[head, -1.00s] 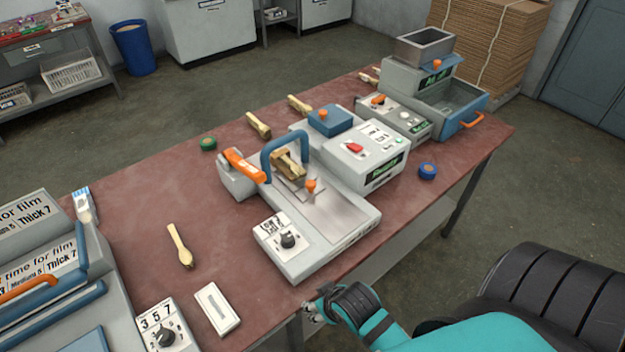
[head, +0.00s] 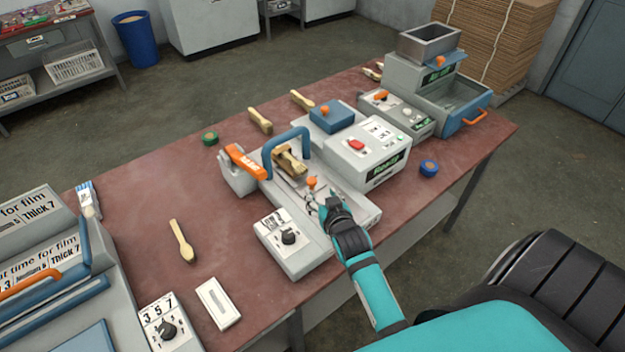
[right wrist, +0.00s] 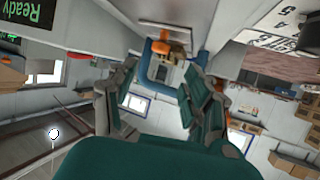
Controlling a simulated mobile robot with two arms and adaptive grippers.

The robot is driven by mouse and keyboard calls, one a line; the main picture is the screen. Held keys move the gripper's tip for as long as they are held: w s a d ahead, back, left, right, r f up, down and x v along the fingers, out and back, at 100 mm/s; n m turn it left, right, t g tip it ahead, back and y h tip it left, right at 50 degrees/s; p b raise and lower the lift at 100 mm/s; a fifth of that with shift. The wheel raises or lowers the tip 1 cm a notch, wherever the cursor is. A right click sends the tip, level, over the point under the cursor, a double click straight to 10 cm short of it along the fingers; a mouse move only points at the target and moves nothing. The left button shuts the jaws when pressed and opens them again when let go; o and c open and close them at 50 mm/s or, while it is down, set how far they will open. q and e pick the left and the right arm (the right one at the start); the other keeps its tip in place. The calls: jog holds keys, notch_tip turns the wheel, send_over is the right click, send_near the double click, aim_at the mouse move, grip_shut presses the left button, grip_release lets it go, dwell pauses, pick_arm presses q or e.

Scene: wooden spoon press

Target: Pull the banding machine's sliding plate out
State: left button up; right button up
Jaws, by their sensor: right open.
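The banding machine (head: 325,260) stands mid-table with a blue arch handle (head: 268,150), an orange lever (head: 245,161) and a dial on its front left. Its sliding plate carries a small orange knob (head: 312,182). A bundle of wooden spoons (head: 290,160) sits behind the knob, by the arch. My right gripper (head: 318,204) is open and empty, just in front of the knob, over the metal bed; contact cannot be told. In the right wrist view its spread fingers (right wrist: 160,100) frame the blue arch and something orange (right wrist: 162,47). My left gripper is out of view.
A grey box with a green display (head: 368,155) stands right of the plate. A hopper machine (head: 420,75) is at the back right. Loose spoons (head: 182,240), a white block (head: 218,303) and tape rolls (head: 428,167) lie on the red table (head: 140,165).

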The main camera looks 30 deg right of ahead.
aim_at(312, 181)
jog(key=x, duration=1)
jog(key=shift+f, duration=0.15)
grip_shut()
